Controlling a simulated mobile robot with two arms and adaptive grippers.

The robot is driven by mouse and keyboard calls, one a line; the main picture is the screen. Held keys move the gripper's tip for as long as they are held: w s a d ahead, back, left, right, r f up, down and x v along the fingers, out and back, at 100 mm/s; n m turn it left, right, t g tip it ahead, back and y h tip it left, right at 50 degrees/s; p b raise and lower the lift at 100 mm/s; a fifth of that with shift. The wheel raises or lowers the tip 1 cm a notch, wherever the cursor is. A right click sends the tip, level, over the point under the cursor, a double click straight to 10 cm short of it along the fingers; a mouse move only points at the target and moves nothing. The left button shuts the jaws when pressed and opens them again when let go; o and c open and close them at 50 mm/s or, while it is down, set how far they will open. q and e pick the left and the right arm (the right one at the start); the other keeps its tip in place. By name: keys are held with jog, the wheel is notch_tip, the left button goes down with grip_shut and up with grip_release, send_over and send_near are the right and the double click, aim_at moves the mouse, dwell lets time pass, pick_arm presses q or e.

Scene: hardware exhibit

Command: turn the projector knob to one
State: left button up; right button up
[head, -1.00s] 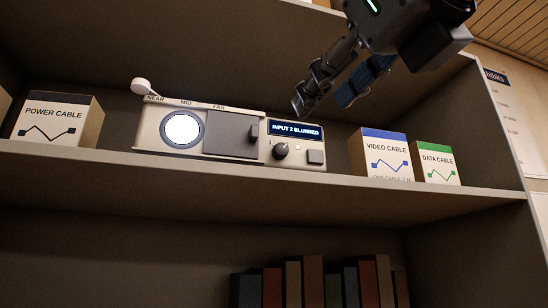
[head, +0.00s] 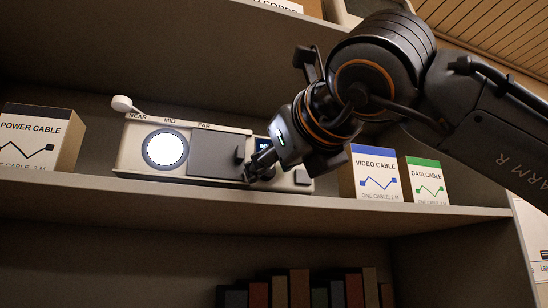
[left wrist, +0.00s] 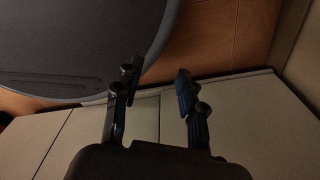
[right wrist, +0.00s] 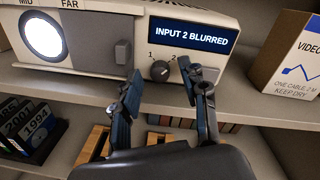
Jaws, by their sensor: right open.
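The white projector (head: 130,148) stands on the shelf, with a lit round lens at its left and a slide lever on top near the NEAR mark. Its dark round knob (right wrist: 159,71) shows in the right wrist view below the display (right wrist: 192,37), which reads "INPUT 2 BLURRED". Marks 1 and 2 stand above the knob. My right gripper (right wrist: 160,88) is open, with its fingers either side of the knob in that view; I cannot tell whether they touch it. In the head view the gripper (head: 258,172) hides the knob. My left gripper (left wrist: 155,82) is open and empty, away from the projector.
A power cable box (head: 68,140) stands left of the projector. A video cable box (head: 376,175) and a data cable box (head: 427,182) stand to its right, close to my right arm. Books (head: 299,290) stand on the lower shelf. The shelf above overhangs the projector.

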jog(key=shift+c, duration=0.7)
grip_shut()
pick_arm(q)
jog(key=shift+s+a, duration=0.2)
jog(key=shift+s, duration=0.35)
pick_arm(e)
jog(key=shift+n, duration=0.3)
pick_arm(q)
jog(key=shift+w+r+p, duration=0.1)
jog(key=shift+r+p, duration=2.25)
pick_arm(e)
jog(key=shift+a+n+h, duration=0.15)
jog(key=shift+n+h, duration=0.25)
jog(key=shift+n, duration=7)
jog(key=shift+f, duration=0.1)
